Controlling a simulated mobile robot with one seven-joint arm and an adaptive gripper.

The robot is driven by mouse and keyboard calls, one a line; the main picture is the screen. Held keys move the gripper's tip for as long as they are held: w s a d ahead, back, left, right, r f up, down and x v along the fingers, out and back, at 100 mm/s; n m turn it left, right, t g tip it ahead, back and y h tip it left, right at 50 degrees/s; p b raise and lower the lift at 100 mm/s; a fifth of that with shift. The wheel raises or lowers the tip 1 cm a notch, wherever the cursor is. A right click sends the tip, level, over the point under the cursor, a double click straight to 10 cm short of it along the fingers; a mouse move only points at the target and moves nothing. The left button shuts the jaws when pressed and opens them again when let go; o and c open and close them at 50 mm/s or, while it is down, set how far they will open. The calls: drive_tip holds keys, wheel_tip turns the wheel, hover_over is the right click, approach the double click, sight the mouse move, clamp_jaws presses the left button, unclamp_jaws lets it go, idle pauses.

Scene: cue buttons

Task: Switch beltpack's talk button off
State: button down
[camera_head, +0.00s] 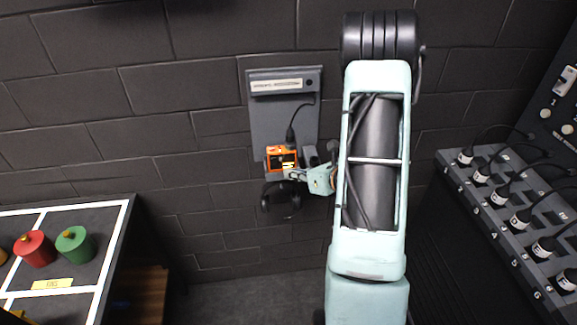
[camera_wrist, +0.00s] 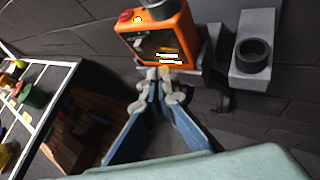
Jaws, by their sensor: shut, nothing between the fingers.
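The orange beltpack (camera_head: 281,157) sits on a grey wall-mounted panel (camera_head: 262,112), with a black cable plugged into its top. I cannot tell which of these is the talk button. My gripper (camera_wrist: 160,73) is shut and empty, its fingertips together at the lower front edge of the beltpack. Contact is not clear. In the head view my gripper (camera_head: 296,174) is just below and right of the beltpack, partly hidden by my arm.
A black headset (camera_head: 282,200) hangs below the panel. A grey bracket with a dark round holder (camera_wrist: 253,54) stands right of the beltpack. A table with red (camera_head: 35,249) and green (camera_head: 75,246) cylinders is at left. A rack (camera_head: 505,205) with several plugged cables is at right.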

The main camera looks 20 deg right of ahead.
drive_tip(key=shift+w+d, duration=0.15)
drive_tip(key=shift+w, duration=0.25)
drive_tip(key=shift+w+b, duration=0.15)
drive_tip(key=shift+b, duration=0.15)
idle(0.5)
drive_tip(key=shift+s+b, duration=0.3)
drive_tip(key=shift+s, duration=0.3)
drive_tip(key=s+a+b, duration=0.1)
drive_tip(key=s+a, duration=0.1)
drive_tip(key=s, duration=0.3)
drive_tip(key=shift+s+b, duration=0.4)
